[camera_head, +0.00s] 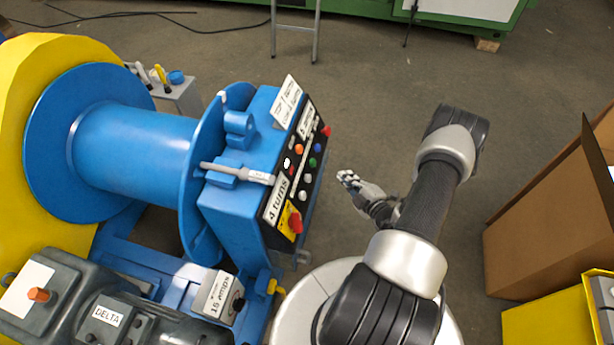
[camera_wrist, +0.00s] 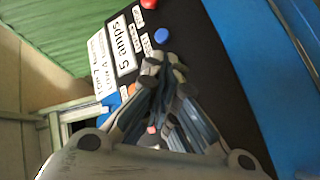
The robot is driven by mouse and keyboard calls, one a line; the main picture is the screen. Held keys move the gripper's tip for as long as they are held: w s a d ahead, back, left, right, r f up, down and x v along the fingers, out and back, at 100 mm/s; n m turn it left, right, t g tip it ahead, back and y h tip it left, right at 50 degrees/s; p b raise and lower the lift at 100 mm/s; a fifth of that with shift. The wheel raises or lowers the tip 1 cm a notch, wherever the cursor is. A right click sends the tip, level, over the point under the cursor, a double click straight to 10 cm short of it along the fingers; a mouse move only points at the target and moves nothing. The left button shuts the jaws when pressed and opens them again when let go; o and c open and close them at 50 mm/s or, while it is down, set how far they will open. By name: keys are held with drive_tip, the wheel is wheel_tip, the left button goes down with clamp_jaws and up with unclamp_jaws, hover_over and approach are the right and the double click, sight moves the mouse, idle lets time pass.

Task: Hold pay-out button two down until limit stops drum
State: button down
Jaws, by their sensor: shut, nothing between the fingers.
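The blue winch has a drum (camera_head: 135,150) with a bare barrel between two flanges. Its black control panel (camera_head: 296,165) faces right and carries several small buttons, including an orange button (camera_head: 299,149), a green button (camera_head: 313,162) and a blue button (camera_head: 317,148). The blue button also shows in the wrist view (camera_wrist: 161,36). Which one is pay-out button two I cannot tell; most labels are too small. My gripper (camera_head: 346,177) is shut and empty, apart from the panel to its right. In the wrist view its closed fingertips (camera_wrist: 164,68) cover part of the panel.
A red mushroom button (camera_head: 295,222) on a yellow plate sits at the panel's near end. A grey lever arm (camera_head: 236,172) lies by the drum flange. A cardboard box (camera_head: 550,220) stands at right. Grey floor (camera_head: 370,90) beyond my arm is clear.

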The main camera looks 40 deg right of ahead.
sight(308, 179)
drive_tip(key=shift+a, duration=0.1)
drive_tip(key=w+a+f+b, duration=0.2)
drive_tip(key=w+a+f, duration=0.1)
drive_tip(key=w+a, duration=0.2)
drive_tip(key=shift+w+f+b, duration=0.3)
drive_tip(key=shift+w+f, duration=0.1)
drive_tip(key=shift+w, duration=0.1)
drive_tip(key=shift+w+f, duration=0.1)
idle(1.5)
drive_tip(key=shift+w+a+f, duration=0.1)
drive_tip(key=shift+w+a, duration=0.1)
drive_tip(key=shift+a, duration=0.05)
drive_tip(key=shift+w+a+f+b, duration=0.25)
drive_tip(key=shift+w+a+b, duration=0.1)
drive_tip(key=shift+b, duration=0.15)
idle(4.5)
